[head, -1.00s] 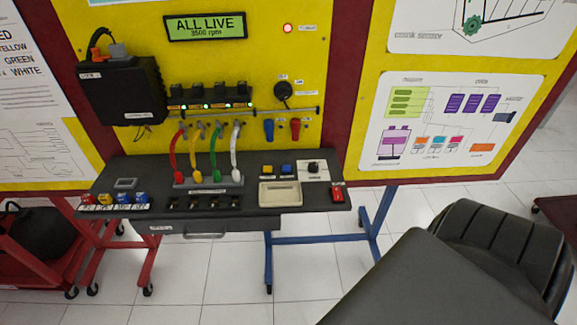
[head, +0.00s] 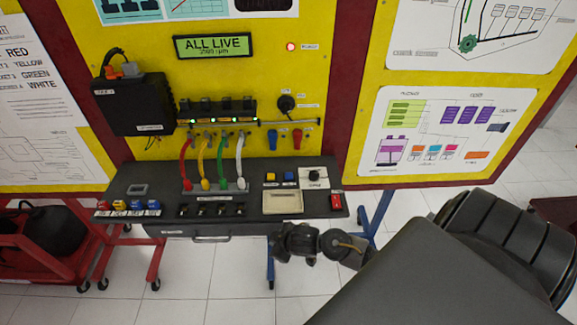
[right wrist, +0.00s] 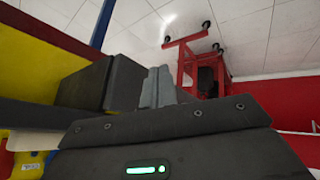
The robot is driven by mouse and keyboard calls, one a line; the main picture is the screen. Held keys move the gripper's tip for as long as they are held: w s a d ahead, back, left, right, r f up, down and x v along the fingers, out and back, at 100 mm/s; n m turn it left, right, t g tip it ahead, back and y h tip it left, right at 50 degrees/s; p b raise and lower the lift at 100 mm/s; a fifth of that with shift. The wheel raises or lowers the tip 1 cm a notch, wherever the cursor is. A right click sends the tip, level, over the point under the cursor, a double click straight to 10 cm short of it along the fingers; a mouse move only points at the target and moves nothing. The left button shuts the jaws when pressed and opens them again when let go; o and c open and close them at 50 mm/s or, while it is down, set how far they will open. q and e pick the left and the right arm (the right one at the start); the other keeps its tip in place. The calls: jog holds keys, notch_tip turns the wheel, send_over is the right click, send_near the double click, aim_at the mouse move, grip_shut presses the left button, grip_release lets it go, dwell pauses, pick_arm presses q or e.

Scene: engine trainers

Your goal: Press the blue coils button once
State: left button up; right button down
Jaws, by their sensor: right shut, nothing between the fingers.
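A blue button (head: 289,176) sits beside a yellow button (head: 270,177) on the right half of the dark bench shelf (head: 255,218). The labels under them are too small to read. Two more blue buttons (head: 145,206) stand in the row at the shelf's left front. My right gripper (head: 281,240) is in front of the shelf's front edge, below and apart from the blue button beside the yellow one. In the right wrist view its fingers (right wrist: 160,86) are together with nothing between them. My left gripper is not in view.
A cream tray (head: 283,203) and a red switch (head: 336,201) lie on the shelf near my right gripper. Coloured cables (head: 240,160) rise behind to a yellow panel (head: 320,75). The display (head: 213,47) reads ALL LIVE.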

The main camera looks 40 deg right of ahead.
jog(key=w+r+n, duration=0.1)
jog(key=r, duration=0.3)
jog(key=w+r+t, duration=0.1)
jog(key=w+r, duration=0.1)
jog(key=r, duration=0.2)
jog(key=w+d+r+n+t+p, duration=0.1)
jog(key=w+r, duration=0.1)
jog(key=r, duration=0.2)
jog(key=shift+w+d+r+n, duration=0.1)
jog(key=shift+r+n, duration=0.2)
jog(key=shift+r, duration=0.1)
jog(key=w+d+r, duration=0.3)
jog(key=w+d, duration=0.1)
jog(key=d, duration=0.4)
jog(key=w+d+r+n, duration=0.1)
jog(key=w+d+r, duration=0.3)
jog(key=d, duration=0.5)
jog(key=shift+w+r, duration=0.15)
jog(key=shift+r, duration=0.05)
jog(key=shift+f, duration=0.1)
